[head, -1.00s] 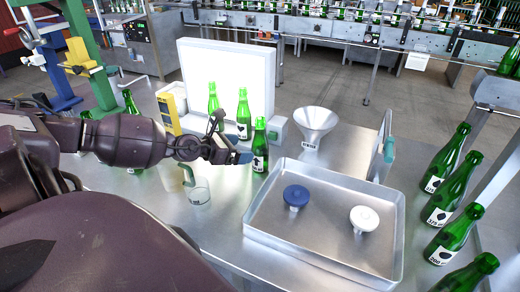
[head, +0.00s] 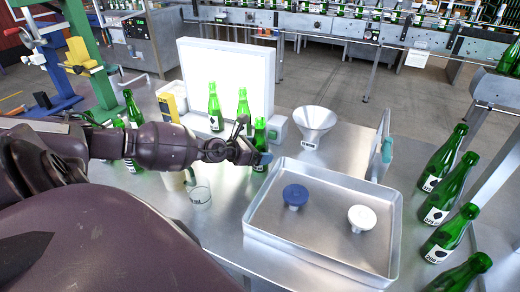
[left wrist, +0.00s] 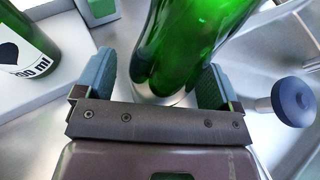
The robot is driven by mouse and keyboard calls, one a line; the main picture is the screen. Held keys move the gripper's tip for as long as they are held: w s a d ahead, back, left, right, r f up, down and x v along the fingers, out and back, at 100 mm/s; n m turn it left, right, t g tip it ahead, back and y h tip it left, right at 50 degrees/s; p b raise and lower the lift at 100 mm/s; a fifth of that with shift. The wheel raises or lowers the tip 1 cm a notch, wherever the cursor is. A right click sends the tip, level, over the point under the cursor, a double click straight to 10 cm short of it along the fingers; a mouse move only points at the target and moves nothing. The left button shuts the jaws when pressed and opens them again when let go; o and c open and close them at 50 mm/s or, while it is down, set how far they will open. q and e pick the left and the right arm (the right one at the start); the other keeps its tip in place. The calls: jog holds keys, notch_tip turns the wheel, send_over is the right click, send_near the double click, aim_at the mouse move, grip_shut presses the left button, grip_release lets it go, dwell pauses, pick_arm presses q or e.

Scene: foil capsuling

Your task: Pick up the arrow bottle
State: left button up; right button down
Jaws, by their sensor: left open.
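Three green bottles stand by the white light panel (head: 230,70): one at left (head: 214,108), one in the middle (head: 243,110) and a nearer one (head: 259,134). My left gripper (head: 257,160) is at the nearer bottle's lower part, open. In the left wrist view this green bottle (left wrist: 185,45) stands upright between the two open fingers (left wrist: 158,85). Its label is not visible there, so I cannot tell whether it bears an arrow. A neighbouring bottle (left wrist: 20,45) in that view shows a black spade-like mark and "ml". My right gripper is not in view.
A metal tray (head: 325,254) with a blue stopper (head: 295,196) and a white stopper (head: 362,218) lies right of the gripper. A funnel (head: 314,122) stands behind it, a glass beaker (head: 200,197) in front. Several bottles (head: 445,190) line the right side.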

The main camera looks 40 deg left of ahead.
pick_arm(q)
jog(key=shift+w, duration=0.1)
jog(key=c, duration=1.1)
jog(key=shift+c, duration=0.2)
